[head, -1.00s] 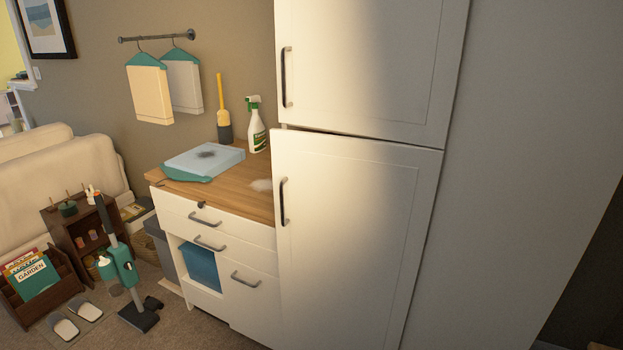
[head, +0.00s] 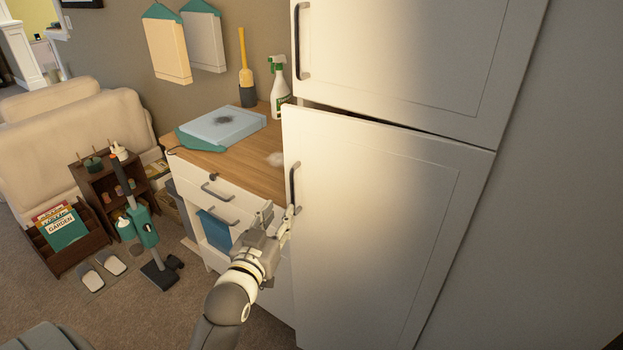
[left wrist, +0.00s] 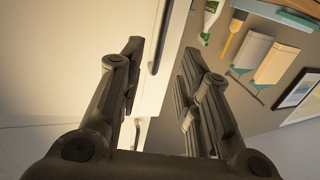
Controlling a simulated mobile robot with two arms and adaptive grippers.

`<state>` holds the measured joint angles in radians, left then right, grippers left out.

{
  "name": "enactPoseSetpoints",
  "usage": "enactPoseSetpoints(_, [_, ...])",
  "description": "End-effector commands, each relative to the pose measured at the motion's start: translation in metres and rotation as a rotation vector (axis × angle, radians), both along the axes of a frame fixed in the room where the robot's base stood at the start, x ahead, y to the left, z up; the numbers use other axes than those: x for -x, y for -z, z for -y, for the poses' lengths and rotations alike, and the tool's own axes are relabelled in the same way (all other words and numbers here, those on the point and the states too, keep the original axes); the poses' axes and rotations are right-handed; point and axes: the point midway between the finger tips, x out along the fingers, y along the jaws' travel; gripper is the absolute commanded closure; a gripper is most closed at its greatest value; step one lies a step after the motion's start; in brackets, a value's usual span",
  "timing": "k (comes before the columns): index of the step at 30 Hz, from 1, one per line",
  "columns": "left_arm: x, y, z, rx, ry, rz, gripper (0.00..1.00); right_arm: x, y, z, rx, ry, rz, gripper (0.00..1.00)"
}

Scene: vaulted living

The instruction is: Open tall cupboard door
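The tall cupboard has a white upper door (head: 410,55) and a white lower door (head: 375,215). A dark gap, wider at the left, shows between them; I cannot tell for sure whether the lower door is slightly ajar. The lower door's dark upright handle (head: 294,188) is near its left edge. My left gripper (head: 282,212) is at the lower end of this handle. In the left wrist view its fingers (left wrist: 157,85) are apart with nothing held between them, and a dark handle (left wrist: 162,38) lies beyond the fingertips. My right gripper is not in view.
A wood-topped drawer unit (head: 215,160) stands left of the cupboard, holding a folded blue item (head: 222,124) and a spray bottle (head: 279,85). A stick vacuum (head: 150,240), a magazine rack (head: 65,245) and slippers (head: 102,270) are on the carpet.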

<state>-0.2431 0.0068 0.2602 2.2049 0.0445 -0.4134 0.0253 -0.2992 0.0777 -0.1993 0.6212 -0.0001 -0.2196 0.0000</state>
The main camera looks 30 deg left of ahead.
Motion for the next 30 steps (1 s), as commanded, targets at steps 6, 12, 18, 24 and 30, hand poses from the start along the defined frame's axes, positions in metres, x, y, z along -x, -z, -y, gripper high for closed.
enactPoseSetpoints(6, [-0.013, -0.01, -0.005, -0.003, -0.003, 0.016, 0.68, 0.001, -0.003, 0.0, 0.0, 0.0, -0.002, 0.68])
enactPoseSetpoints(12, [-0.048, -0.011, -0.013, -0.003, -0.003, 0.016, 0.68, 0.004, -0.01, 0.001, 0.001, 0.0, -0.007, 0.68])
enactPoseSetpoints(18, [-0.081, -0.009, -0.021, -0.003, -0.003, 0.015, 0.68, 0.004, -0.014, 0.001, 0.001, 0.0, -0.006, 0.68])
enactPoseSetpoints(24, [-0.099, -0.008, -0.025, -0.003, -0.003, 0.015, 0.68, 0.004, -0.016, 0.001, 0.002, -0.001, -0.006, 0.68])
enactPoseSetpoints(30, [-0.103, -0.007, -0.026, -0.003, -0.003, 0.014, 0.68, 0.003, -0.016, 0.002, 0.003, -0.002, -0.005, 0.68])
